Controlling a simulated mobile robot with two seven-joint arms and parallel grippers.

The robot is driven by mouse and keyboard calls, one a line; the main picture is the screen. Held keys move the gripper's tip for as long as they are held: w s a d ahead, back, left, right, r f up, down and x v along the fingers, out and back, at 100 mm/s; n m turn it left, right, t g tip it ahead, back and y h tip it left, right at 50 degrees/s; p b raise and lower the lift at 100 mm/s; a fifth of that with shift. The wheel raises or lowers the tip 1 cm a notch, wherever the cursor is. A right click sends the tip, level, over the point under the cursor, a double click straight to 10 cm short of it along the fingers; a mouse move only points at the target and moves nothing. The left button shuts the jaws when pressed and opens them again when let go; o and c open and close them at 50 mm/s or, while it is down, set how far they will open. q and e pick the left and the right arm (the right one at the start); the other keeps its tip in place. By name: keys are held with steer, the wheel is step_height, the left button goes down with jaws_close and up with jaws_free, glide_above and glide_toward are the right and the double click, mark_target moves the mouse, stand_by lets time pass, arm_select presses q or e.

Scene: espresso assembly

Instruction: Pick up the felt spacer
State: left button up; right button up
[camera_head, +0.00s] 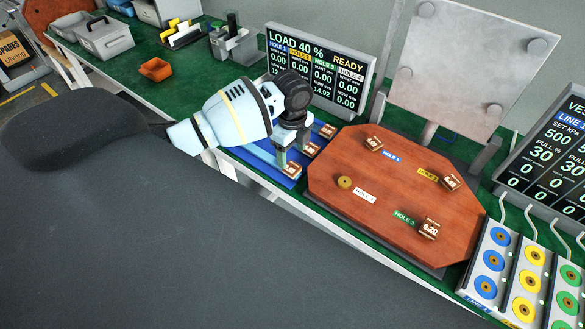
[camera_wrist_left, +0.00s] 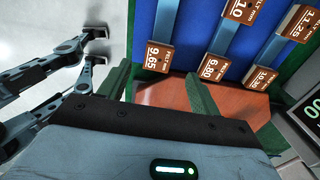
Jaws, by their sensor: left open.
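Small brown blocks with white number labels, which appear to be the felt spacers, sit in a blue tray (camera_head: 252,153). In the head view one block (camera_head: 292,170) lies just under my left gripper (camera_head: 291,157), with two more (camera_head: 312,150) (camera_head: 328,131) behind it. In the left wrist view a block marked 9.65 (camera_wrist_left: 159,59) lies between the tips of my open left fingers (camera_wrist_left: 158,72). A block marked 6.80 (camera_wrist_left: 217,68) is just right of the right finger. I cannot tell how far the fingertips are from the block. My right gripper is not in view.
A load display (camera_head: 318,72) stands behind the tray. Racks of coloured rings (camera_head: 490,260) stand at right. An orange bin (camera_head: 155,69) is at left.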

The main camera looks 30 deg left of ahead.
mark_target(293, 168)
arm_select(q)
steer(key=shift+s+d+f, duration=0.1)
steer(key=shift+d+f, duration=0.05)
steer(key=shift+f, duration=1.15)
steer(key=shift+s+d+f, duration=0.1)
steer(key=shift+d+f, duration=0.05)
steer(key=shift+f, duration=1.1)
steer(key=shift+c, duration=0.2)
steer(key=c, duration=1)
steer(key=shift+c, duration=0.2)
steer(key=shift+r, duration=0.15)
